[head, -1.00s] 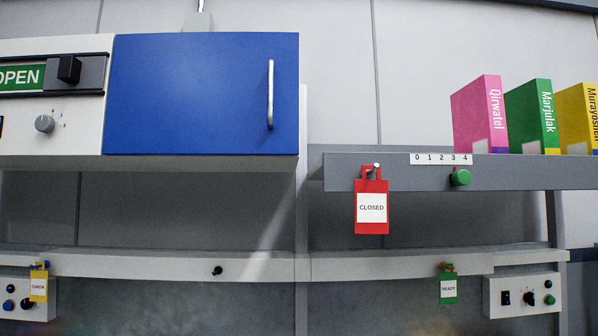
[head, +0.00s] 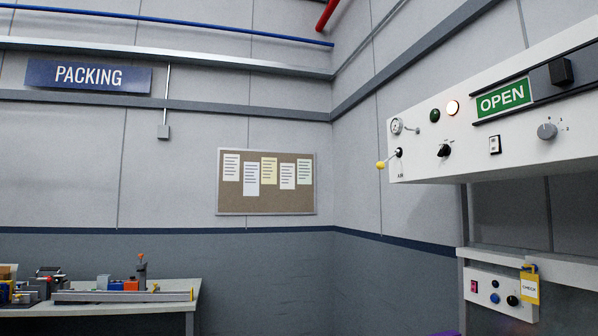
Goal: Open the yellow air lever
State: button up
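The air lever (head: 388,160) has a yellow knob on a short pale stem. It sticks out to the left and slightly down from a dark pivot, at the left end of the white control panel (head: 428,170) in the head view. A small label that seems to read "AIR" is below the pivot. A round gauge (head: 397,126) is just above the lever. My gripper is not in view, so its state is hidden.
The panel also carries a black knob (head: 444,151), a lit round lamp (head: 453,107) and a green OPEN sign (head: 503,98). A lower switch box (head: 499,293) has a yellow CHECK tag (head: 529,288). A cluttered table (head: 193,291) stands at lower left. A notice board (head: 267,212) hangs behind.

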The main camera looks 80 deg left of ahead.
aim_at(380, 166)
jog(key=u, duration=2.3)
jog(key=i+j, duration=0.3)
jog(key=i, duration=0.2)
jog(key=z, duration=0.05)
